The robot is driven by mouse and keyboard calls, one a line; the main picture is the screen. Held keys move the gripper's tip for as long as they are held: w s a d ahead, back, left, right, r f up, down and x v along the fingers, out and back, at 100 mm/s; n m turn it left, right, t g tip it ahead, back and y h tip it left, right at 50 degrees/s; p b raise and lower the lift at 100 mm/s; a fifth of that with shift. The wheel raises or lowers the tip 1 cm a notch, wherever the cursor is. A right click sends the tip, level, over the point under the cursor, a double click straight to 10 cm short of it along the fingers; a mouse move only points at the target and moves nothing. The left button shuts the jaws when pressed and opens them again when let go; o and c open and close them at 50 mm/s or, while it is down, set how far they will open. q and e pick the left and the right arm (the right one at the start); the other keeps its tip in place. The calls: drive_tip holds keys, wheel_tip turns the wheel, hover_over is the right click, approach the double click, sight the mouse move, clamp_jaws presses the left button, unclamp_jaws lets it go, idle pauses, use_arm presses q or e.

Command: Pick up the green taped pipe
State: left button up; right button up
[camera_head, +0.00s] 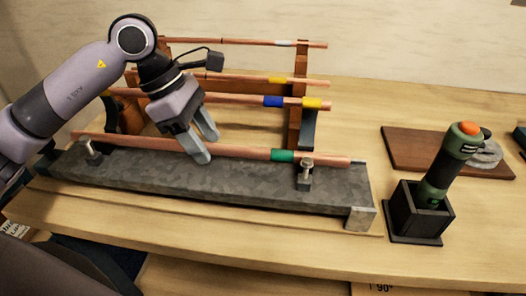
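The green taped pipe (240,152) is a copper pipe with a green band near its right end. It lies along the top of a long dark grey block (215,184), by metal posts near the block's two ends. My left gripper (204,148) is over the pipe's middle, left of the green tape. Its two fingers are apart, and the near finger hides a small part of the pipe. I cannot tell whether the fingers touch the pipe. My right gripper is not in view.
Behind, a wooden rack (299,95) holds several copper pipes with white, yellow and blue tape. At right, a green and black tool with an orange top (455,150) stands in a black holder (419,214). A brown board (404,147) lies behind it.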

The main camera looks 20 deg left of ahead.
use_arm(q)
clamp_jaws()
drive_tip(key=shift+r, duration=0.1)
idle(1.1)
